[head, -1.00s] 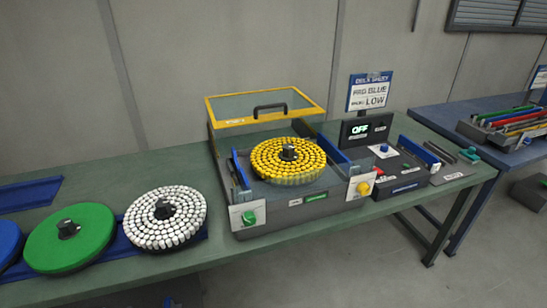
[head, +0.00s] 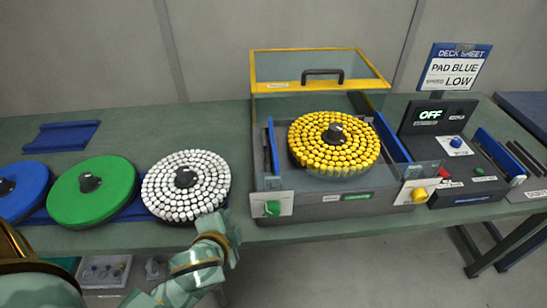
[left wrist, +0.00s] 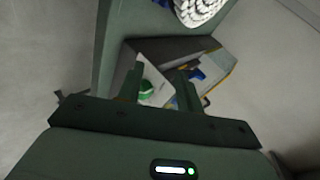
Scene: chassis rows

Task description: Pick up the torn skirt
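I cannot make out a thing that is clearly a torn skirt. On the bench lie a blue disc (head: 25,181), a green disc (head: 105,205) and a disc of white tufts (head: 206,199), each with a black hub. A disc of yellow tufts (head: 306,157) sits on the grey machine (head: 345,206); no tear can be told on any. My left gripper (head: 222,222) is by the bench's front edge, just below the white disc. In the left wrist view its two fingers (left wrist: 159,86) are apart and empty, with the machine's green knob (left wrist: 146,88) beyond. My right gripper is not in view.
A yellow-framed clear lid (head: 285,86) stands open behind the yellow disc. The control box (head: 430,117) reads OFF, and the sign (head: 453,68) reads PAD BLUE, LOW. A blue rail (head: 62,136) lies at the back left. A bin of small parts (head: 102,271) is below the bench.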

